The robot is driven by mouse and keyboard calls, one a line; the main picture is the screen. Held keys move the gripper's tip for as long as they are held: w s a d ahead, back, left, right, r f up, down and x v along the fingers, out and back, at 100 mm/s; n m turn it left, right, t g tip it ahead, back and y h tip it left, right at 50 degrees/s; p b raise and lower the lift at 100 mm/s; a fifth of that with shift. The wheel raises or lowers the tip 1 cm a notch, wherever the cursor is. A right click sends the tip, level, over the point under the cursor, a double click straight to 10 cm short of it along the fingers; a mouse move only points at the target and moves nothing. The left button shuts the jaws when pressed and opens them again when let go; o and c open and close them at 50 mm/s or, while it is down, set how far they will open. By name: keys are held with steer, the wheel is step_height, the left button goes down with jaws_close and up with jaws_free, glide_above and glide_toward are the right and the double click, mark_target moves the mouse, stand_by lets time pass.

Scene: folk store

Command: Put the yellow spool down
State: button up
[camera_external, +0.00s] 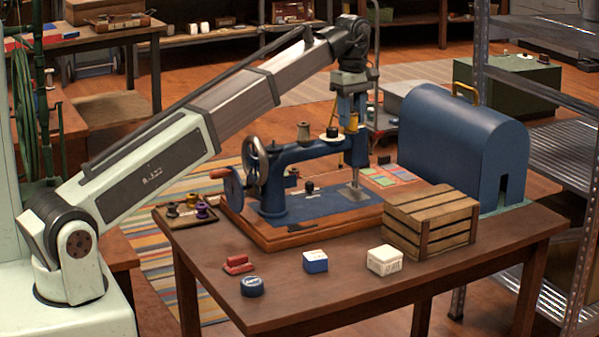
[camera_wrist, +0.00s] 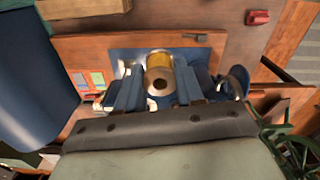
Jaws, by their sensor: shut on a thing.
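My gripper (camera_external: 352,118) is shut on the yellow spool (camera_external: 353,124), high over the right end of the blue sewing machine (camera_external: 290,158). A small tray (camera_external: 183,224) with dark and purple spools lies at the table's left.
A wooden crate (camera_external: 430,220) and a tall blue cover (camera_external: 455,140) stand right of the machine. A red item (camera_external: 238,265), blue tin (camera_external: 252,287), blue-white box (camera_external: 315,262) and white box (camera_external: 384,260) lie along the front. The table's front right is clear.

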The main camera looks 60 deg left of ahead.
steer(key=d, duration=0.5)
steer(key=shift+m, duration=0.3)
steer(key=shift+a+f, duration=0.15)
steer(key=shift+f, duration=6.9)
steer(key=shift+a+f, duration=0.15)
steer(key=shift+f, duration=6.9)
steer(key=o, duration=1)
steer(key=shift+f, duration=0.1)
step_height(320, 180, up, 12)
steer(key=shift+r, duration=0.15)
